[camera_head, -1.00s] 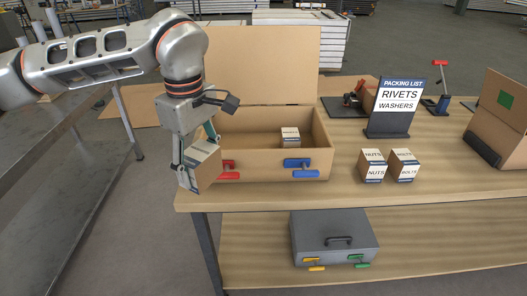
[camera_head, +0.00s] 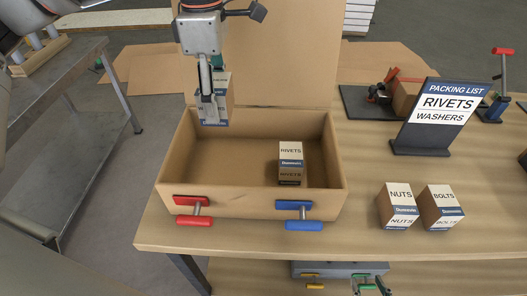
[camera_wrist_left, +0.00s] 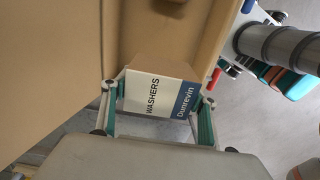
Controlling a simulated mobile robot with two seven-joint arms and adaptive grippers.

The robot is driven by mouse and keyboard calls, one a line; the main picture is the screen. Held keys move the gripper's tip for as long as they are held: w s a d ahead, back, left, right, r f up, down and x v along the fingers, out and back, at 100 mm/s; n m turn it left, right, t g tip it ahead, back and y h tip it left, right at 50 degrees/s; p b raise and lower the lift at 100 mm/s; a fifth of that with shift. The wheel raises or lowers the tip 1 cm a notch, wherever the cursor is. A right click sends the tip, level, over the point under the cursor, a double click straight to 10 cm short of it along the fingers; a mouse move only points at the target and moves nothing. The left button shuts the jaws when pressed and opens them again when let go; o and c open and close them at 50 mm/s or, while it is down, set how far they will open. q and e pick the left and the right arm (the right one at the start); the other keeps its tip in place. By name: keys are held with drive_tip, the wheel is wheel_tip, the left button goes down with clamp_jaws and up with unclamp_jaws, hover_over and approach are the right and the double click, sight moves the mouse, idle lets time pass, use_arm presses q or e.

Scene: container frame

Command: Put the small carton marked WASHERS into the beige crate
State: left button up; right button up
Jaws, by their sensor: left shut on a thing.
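The small carton marked WASHERS (camera_head: 227,92) is brown with a white and blue label, and its name is readable in the left wrist view (camera_wrist_left: 158,95). My left gripper (camera_head: 210,112) is shut on it, with a finger on either side. It holds the carton raised at the back left of the beige crate (camera_head: 250,206), near the lid; the exact height is hard to tell. The crate's lid (camera_head: 270,60) stands open at the back. A RIVETS carton (camera_head: 291,152) sits inside the crate at the right.
The crate has a red latch (camera_head: 192,203) and a blue latch (camera_head: 294,206) in front. NUTS (camera_head: 397,206) and BOLTS (camera_head: 441,207) cartons stand to the right. A packing list sign (camera_head: 437,115) names RIVETS and WASHERS. The crate's left floor is bare.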

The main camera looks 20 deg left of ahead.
use_arm(q)
drive_tip(key=shift+w, duration=0.3)
wheel_tip(320, 180, down, 20)
drive_tip(key=shift+r+b, duration=0.1)
drive_tip(key=shift+b, duration=0.25)
drive_tip(key=o, duration=1.4)
drive_tip(key=shift+c, duration=0.2)
wheel_tip(320, 180, up, 12)
drive_tip(key=shift+s, duration=0.1)
